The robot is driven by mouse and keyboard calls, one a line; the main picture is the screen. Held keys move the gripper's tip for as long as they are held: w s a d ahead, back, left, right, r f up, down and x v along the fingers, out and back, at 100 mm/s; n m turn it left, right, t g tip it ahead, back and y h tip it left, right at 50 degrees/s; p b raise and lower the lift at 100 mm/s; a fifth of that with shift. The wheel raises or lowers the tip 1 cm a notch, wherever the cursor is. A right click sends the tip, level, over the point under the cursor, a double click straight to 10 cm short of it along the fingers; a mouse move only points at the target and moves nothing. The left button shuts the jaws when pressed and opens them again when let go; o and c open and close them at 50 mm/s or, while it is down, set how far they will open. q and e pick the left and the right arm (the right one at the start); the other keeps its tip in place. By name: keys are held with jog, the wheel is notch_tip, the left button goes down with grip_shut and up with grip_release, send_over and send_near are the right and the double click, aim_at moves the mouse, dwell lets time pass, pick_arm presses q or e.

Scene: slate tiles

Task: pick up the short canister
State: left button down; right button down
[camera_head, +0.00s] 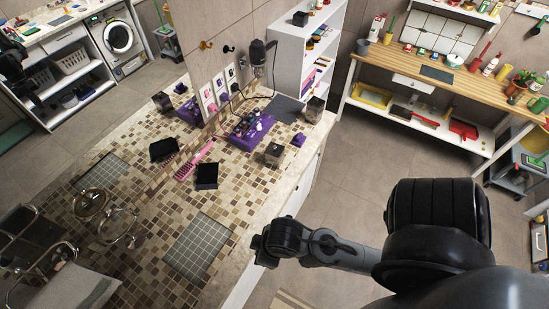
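Two small dark-sided canisters with pale tops stand at the right part of the mosaic counter (150,215). One canister (274,154) is nearer the front edge, and the other (314,109) stands farther back by the dark mat. Both are upright; I cannot tell for certain which is the short one. My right arm comes in from the lower right and ends at a black wrist part (275,243) over the counter's front edge, apart from both canisters. No fingers can be made out on it.
A purple tray (236,137) with small items is left of the nearer canister. A metal stand (118,225) is at the left. Grey tile patches (196,247) are bare.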

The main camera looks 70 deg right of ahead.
pick_arm(q)
jog(key=shift+d, duration=0.1)
jog(key=c, duration=1.8)
grip_release()
jog(key=o, duration=0.5)
jog(key=shift+c, duration=0.2)
jog(key=o, duration=1.3)
jog(key=shift+o, duration=0.2)
